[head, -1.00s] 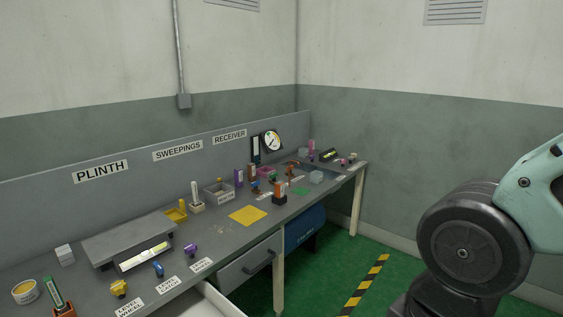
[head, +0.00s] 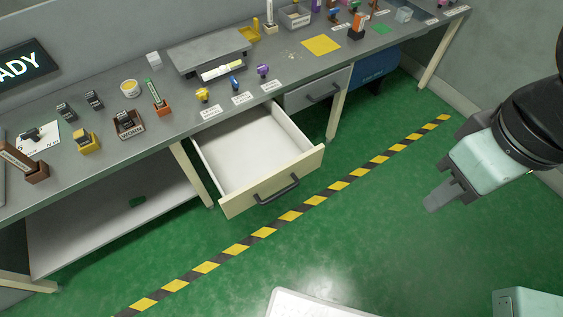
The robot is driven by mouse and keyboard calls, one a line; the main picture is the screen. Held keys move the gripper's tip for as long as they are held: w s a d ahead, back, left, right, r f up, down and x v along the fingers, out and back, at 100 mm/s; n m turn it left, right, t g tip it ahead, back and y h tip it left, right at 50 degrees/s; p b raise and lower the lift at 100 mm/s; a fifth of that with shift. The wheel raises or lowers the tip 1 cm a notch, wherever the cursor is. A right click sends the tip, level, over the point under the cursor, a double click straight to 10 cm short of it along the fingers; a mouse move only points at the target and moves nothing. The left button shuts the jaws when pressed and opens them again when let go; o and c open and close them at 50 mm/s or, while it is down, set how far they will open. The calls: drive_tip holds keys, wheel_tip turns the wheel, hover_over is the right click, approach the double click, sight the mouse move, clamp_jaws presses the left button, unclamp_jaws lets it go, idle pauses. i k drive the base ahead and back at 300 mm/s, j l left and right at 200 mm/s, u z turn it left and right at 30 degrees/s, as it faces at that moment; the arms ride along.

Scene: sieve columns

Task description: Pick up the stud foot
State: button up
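I cannot tell for sure which piece is the stud foot. Three small pieces stand along the bench's front edge in the head view: a yellow one (head: 202,95), a blue one (head: 235,84) and a purple one (head: 263,71). Each has a white label in front of it, too small to read surely. My gripper (head: 438,197) hangs at the right over the floor, well away from the bench. It touches nothing visible, and its finger gap is not clear.
An open, empty white drawer (head: 245,155) juts out below the labelled pieces. A grey raised plinth (head: 208,50) stands behind them. An orange-based tool holder (head: 163,110) and a yellow-topped tub (head: 130,88) stand to the left. The green floor before the bench is free.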

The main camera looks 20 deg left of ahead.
sight(80, 135)
drive_tip(key=u, duration=2.05)
drive_tip(key=i+j+z, duration=0.15)
drive_tip(key=z, duration=0.25)
drive_tip(key=i+j+z, duration=0.1)
drive_tip(key=j+z, duration=0.5)
drive_tip(key=z, duration=0.2)
drive_tip(key=i+j+z, duration=0.15)
drive_tip(key=j, duration=0.9)
drive_tip(key=j+z, duration=0.2)
drive_tip(key=j, duration=0.8)
